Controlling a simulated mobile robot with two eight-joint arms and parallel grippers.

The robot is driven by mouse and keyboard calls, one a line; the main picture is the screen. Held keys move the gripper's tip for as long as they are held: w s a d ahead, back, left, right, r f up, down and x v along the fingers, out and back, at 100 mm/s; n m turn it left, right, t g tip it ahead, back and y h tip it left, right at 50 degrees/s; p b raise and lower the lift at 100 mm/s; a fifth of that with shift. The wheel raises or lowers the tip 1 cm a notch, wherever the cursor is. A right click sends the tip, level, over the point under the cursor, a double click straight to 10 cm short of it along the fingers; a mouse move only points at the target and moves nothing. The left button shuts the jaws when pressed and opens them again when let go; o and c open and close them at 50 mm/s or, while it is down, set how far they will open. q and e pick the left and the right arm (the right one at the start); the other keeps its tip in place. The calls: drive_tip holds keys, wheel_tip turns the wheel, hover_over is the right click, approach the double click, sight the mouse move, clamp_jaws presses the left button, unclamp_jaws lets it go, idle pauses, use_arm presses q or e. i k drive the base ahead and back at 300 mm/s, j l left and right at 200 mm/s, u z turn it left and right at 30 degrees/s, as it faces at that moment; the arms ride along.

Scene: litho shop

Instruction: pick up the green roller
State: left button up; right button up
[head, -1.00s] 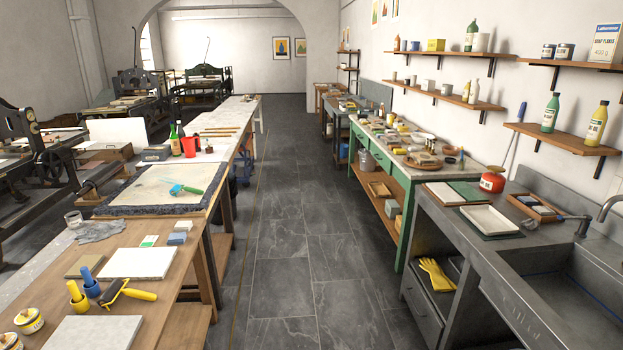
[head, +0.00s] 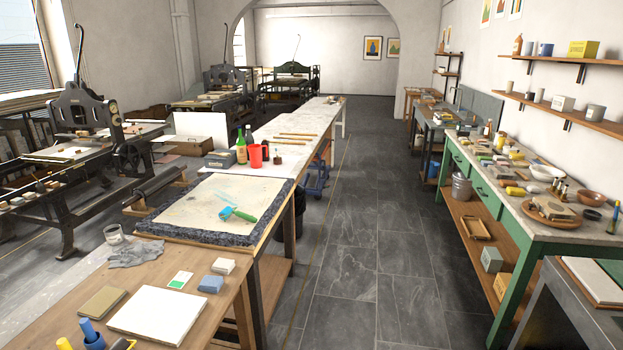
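The green roller (head: 244,216) lies on the pale litho stone on the left-hand benches. It has a green handle pointing right and a turquoise roller head at its left end. Light turquoise streaks show on the stone just behind the head. The pale stone (head: 190,217) sits on a dark, rough-edged slab. Neither of my grippers is in view.
The near wooden bench (head: 216,318) holds a white slab (head: 160,315), a grey cloth (head: 136,252), a glass jar (head: 114,233) and small blocks. Behind the stone stand bottles and a red cup (head: 255,156). The dark tiled aisle (head: 365,260) is clear; a green-framed table (head: 505,232) stands right.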

sight(239, 214)
drive_tip(key=i+u, duration=0.2)
drive_tip(key=i, duration=0.3)
drive_tip(key=i+u, duration=0.2)
drive_tip(key=i, duration=0.35)
drive_tip(key=i+l+u, duration=0.2)
drive_tip(key=i, duration=0.3)
drive_tip(key=i+u, duration=0.6)
drive_tip(key=u, duration=0.25)
drive_tip(key=i+l+u, duration=0.2)
drive_tip(key=u, duration=0.2)
drive_tip(key=i+l+u, duration=0.25)
drive_tip(key=u, duration=0.15)
drive_tip(key=i, duration=0.1)
